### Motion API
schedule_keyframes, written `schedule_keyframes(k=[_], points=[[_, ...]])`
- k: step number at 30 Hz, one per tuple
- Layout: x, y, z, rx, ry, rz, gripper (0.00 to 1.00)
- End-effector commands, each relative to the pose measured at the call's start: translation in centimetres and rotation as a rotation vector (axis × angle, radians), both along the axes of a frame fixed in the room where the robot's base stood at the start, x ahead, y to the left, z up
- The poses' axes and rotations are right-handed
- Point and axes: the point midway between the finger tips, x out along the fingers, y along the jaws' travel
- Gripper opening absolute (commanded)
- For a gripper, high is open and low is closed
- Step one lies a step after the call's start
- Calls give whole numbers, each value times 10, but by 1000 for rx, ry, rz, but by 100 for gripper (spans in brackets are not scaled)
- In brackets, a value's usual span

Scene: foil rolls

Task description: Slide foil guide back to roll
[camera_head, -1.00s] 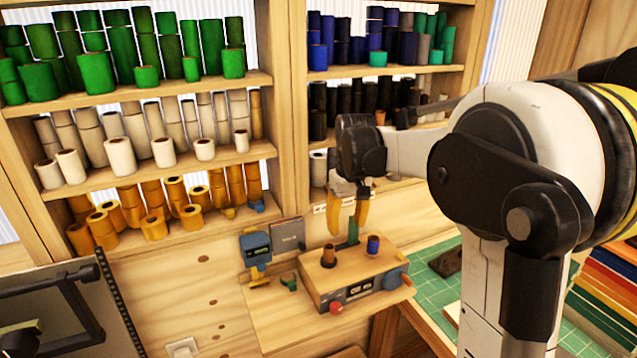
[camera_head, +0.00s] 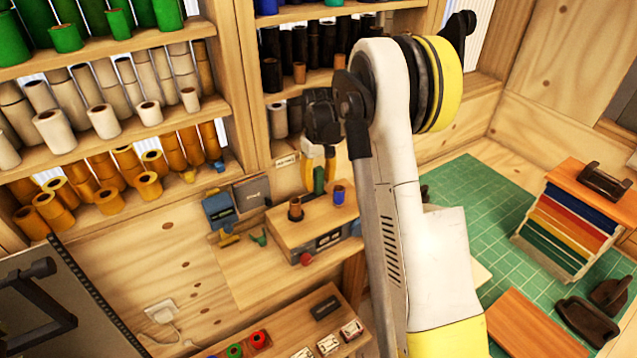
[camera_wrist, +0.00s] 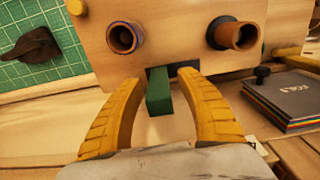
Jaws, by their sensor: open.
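A small wooden machine (camera_head: 285,232) stands on the side bench, with a brown roll (camera_head: 296,209) and a blue roll (camera_head: 339,196) upright on its top. A green guide block (camera_head: 319,181) stands at the machine's back edge. In the wrist view, the green block (camera_wrist: 159,98) sits at a dark slot between the brown roll (camera_wrist: 238,36) and the dark-rimmed blue roll (camera_wrist: 123,38). My gripper (camera_wrist: 159,82) is open, with one yellow finger on each side of the block and visible gaps. The block's lower part is hidden.
A blue device (camera_head: 219,209) and a dark booklet stack (camera_wrist: 290,98) lie beside the machine. Shelves of rolls (camera_head: 100,120) rise behind. A green cutting mat (camera_head: 455,205) with a colour rack (camera_head: 565,225) is at right. A lower bench (camera_head: 290,325) holds small parts.

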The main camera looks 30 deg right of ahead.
Motion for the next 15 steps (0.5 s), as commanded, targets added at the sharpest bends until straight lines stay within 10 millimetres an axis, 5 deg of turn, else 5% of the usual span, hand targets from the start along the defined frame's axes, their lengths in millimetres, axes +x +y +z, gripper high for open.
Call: schedule_keyframes(k=[11, 15], points=[[0, 0, -6, 0, 0, 0, 43], [0, 0, -6, 0, 0, 0, 1]])
